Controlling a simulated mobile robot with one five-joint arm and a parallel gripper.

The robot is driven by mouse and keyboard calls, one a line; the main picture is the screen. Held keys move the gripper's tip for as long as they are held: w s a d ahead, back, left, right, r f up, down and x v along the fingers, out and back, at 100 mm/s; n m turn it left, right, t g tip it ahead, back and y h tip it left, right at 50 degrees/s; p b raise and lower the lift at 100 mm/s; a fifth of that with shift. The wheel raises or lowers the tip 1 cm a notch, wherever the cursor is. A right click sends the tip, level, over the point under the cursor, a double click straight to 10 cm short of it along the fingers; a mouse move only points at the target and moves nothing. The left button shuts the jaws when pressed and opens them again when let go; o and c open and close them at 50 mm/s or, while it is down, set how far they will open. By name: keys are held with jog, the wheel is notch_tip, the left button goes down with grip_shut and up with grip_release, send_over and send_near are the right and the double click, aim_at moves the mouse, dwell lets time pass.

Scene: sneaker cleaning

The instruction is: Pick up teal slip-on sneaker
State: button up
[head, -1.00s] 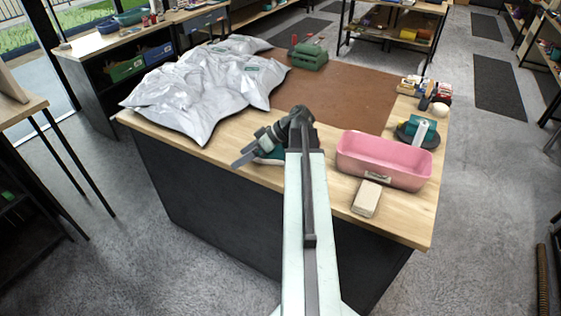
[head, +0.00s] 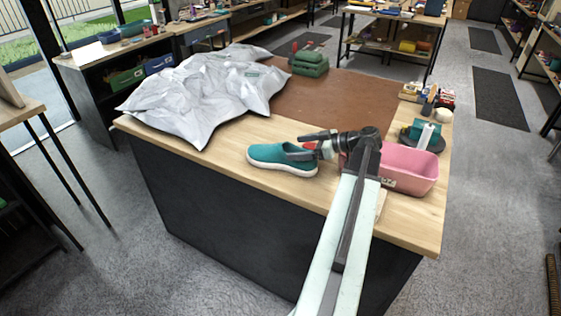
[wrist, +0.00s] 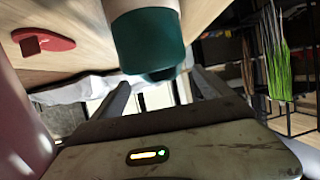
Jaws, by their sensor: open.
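The teal slip-on sneaker (head: 275,155) with a white sole lies on the near edge of the wooden workbench (head: 205,148), its length running left to right. My gripper (head: 298,146) is open at the sneaker's right end, its dark fingers pointing left. One finger overlaps the sneaker's opening in the head view; I cannot tell whether they touch. In the wrist view the sneaker's teal and white end (wrist: 148,42) reaches down from the top, in front of and between the open fingers (wrist: 162,84). The sneaker's far end is out of that view.
A pink tub (head: 408,172) stands right of my gripper, partly behind my arm. A flat red piece (wrist: 42,42) lies beside the sneaker. Crumpled silvery sheeting (head: 200,95) covers the bench's left. A green case (head: 309,64) stands at the back. The brown mat (head: 345,100) is mostly clear.

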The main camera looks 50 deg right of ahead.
aim_at(286, 147)
jog(key=b+x, duration=0.1)
jog(key=x, duration=0.4)
jog(key=shift+w+a+b, duration=0.15)
jog(key=shift+w+b, duration=0.2)
jog(key=shift+r, duration=0.1)
grip_shut()
